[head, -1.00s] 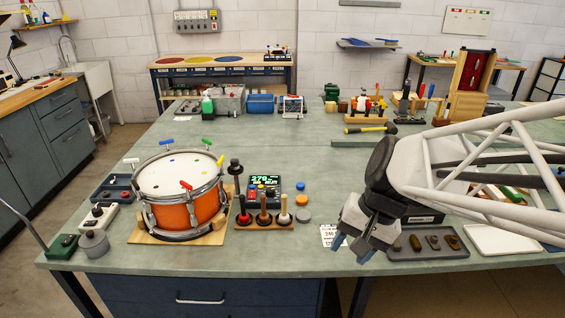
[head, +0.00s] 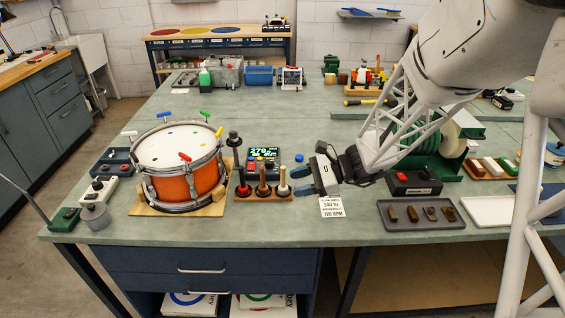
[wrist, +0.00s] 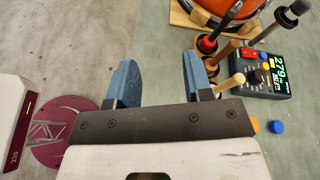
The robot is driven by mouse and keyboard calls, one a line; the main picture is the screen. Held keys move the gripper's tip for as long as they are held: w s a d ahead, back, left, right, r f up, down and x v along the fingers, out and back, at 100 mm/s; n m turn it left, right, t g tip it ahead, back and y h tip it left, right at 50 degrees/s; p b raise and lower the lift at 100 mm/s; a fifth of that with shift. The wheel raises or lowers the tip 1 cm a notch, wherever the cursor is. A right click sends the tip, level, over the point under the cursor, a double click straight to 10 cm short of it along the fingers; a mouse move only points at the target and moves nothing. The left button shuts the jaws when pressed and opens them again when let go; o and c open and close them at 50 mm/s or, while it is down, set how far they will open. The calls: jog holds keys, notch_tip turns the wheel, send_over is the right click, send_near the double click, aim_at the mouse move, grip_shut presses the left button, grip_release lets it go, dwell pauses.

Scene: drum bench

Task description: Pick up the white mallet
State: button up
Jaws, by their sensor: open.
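The white mallet (head: 283,178) stands in a wooden stand (head: 262,197) right of the orange drum, at the right end of a row of three mallets. My gripper (head: 299,181) is open and empty, just right of it in the head view, its blue fingers pointing left. In the wrist view the gripper (wrist: 162,82) shows both fingers apart with bare floor and bench between them. There the pale-tipped mallet (wrist: 238,79) is just right of the right finger, outside the gap, partly hidden by that finger. I cannot tell whether they touch.
The orange drum (head: 178,185) stands left of the stand. A dark control box with a lit display (head: 263,155) is behind it. A red-headed mallet (head: 243,189) and a wooden-handled one are beside the white one. A printed card (head: 331,207) lies below my wrist.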

aim_at(283, 180)
jog(key=w+f+m+t+y, duration=0.1)
jog(key=w+f+m+t, duration=0.1)
jog(key=w+f, duration=0.1)
jog(key=w+d+f+m+t+y, duration=0.1)
jog(key=w+f+m+t, duration=0.1)
jog(key=w+f+m, duration=0.1)
jog(key=w+f+m+t+y, duration=0.1)
jog(key=w+f+m, duration=0.1)
jog(key=w, duration=0.3)
jog(key=shift+w+d+f+m+t, duration=0.15)
jog(key=shift+w+f+m+t, duration=0.05)
jog(key=shift+f, duration=0.2)
jog(key=shift+w+d+f+m+t, duration=0.1)
jog(key=shift+w+f+m+t, duration=0.1)
jog(key=shift+f, duration=0.15)
jog(key=shift+a, duration=0.15)
jog(key=shift+x, duration=1.15)
jog(key=shift+a, duration=0.15)
jog(key=shift+x, duration=2.45)
jog(key=shift+r, duration=0.1)
grip_shut()
